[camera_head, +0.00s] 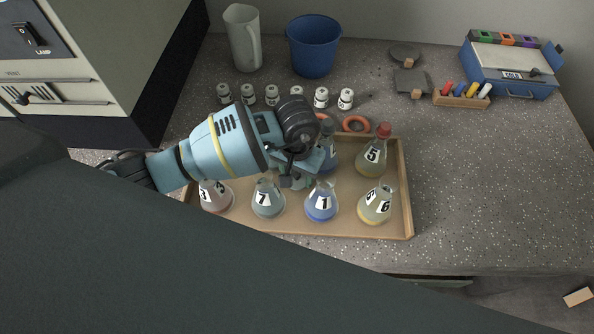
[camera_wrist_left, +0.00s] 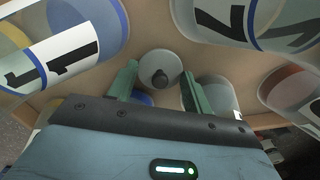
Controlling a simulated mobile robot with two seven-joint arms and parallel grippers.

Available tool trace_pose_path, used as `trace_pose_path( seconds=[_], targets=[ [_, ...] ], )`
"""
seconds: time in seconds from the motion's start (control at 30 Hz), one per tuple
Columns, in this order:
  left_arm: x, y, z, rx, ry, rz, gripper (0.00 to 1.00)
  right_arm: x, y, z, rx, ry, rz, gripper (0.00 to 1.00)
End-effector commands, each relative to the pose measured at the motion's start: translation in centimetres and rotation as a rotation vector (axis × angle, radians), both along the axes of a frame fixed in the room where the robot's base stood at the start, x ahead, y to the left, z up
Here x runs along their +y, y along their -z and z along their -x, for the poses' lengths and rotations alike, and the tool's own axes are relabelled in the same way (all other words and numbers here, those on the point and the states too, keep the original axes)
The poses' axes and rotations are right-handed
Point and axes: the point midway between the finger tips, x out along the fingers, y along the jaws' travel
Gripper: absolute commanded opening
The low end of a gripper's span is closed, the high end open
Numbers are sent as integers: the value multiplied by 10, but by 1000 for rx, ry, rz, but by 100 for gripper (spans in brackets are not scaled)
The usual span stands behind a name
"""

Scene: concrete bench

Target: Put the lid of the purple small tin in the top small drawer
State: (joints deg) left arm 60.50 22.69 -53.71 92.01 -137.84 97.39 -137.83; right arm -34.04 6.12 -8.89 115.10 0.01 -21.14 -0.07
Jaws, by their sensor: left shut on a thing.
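My left gripper (camera_head: 292,182) reaches in from the left, low over the wooden tray of flasks. In the left wrist view its two green fingers (camera_wrist_left: 158,90) stand apart with a pale round thing (camera_wrist_left: 152,64) with a dark knob between them. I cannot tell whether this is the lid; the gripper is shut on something. I cannot make out a purple small tin. A narrow drawer-like strip (camera_head: 432,282) shows under the bench's front edge; I cannot tell whether it is the top small drawer. My right gripper is not in view.
The tray (camera_head: 404,190) holds several numbered flasks, including flask 1 (camera_head: 321,207) and flask 5 (camera_head: 371,160), close around the gripper. Small white jars (camera_head: 321,97), a jug (camera_head: 242,38), a blue bucket (camera_head: 313,48) and a blue box (camera_head: 512,84) stand behind. Bench right is clear.

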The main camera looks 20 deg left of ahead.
Motion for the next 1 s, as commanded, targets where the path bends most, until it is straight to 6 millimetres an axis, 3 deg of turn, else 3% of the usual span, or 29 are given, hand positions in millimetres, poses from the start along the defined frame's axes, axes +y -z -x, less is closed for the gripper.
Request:
trace_pose_path(
  seconds=[0.03,0.07,0.1,0.37,0.53,1.0],
  targets=[
    [0,3,0,2,0,0,28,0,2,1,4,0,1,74],
    [0,2,0,1,0,0,54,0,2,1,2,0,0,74],
    [0,2,0,1,0,0,59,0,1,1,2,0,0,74],
    [0,1,0,1,0,0,59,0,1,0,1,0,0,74],
    [0,-10,-1,-3,0,-1,59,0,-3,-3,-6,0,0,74],
    [0,-96,-1,-4,1,-1,59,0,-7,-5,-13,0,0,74]
  ],
)
